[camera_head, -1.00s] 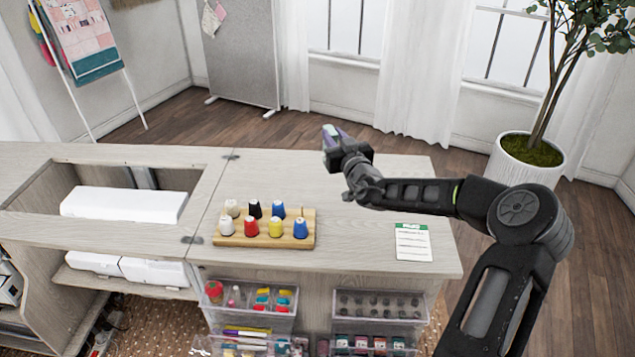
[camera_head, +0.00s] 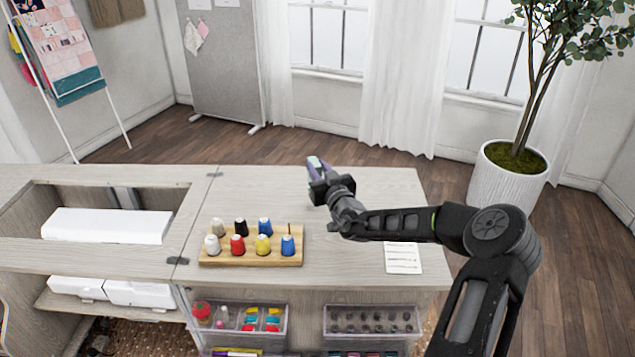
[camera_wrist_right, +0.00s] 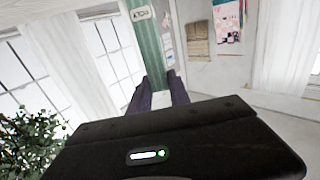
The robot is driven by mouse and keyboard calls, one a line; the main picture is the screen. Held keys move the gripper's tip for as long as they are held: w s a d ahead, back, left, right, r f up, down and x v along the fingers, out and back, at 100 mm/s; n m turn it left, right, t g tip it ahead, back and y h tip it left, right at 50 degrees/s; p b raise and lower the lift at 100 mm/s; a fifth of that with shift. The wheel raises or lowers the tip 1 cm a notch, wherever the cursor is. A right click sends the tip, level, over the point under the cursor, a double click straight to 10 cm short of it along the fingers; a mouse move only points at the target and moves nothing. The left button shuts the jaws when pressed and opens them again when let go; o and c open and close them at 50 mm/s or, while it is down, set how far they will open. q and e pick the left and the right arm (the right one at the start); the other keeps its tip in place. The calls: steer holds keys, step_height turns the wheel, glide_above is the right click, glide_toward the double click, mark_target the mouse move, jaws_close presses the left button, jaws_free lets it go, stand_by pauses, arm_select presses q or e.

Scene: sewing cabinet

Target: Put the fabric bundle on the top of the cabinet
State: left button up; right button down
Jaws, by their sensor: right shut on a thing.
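The cabinet (camera_head: 350,258) has a pale wooden top with a clear stretch at its back right. My left gripper is not in view.
A wooden rack (camera_head: 250,260) of colored thread spools stands left of my gripper. A white card (camera_head: 403,258) lies under my right forearm. An open well (camera_head: 108,200) is at the left. Clear bins (camera_head: 372,319) are at the front. A potted tree (camera_head: 508,175) stands at the right.

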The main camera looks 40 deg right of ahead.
steer(key=shift+r, duration=0.1)
steer(key=shift+f, duration=2)
steer(key=c, duration=1.2)
jaws_free()
steer(key=shift+s, duration=0.15)
steer(key=v, duration=1.1)
steer(key=shift+s, duration=0.35)
steer(key=shift+a, duration=0.2)
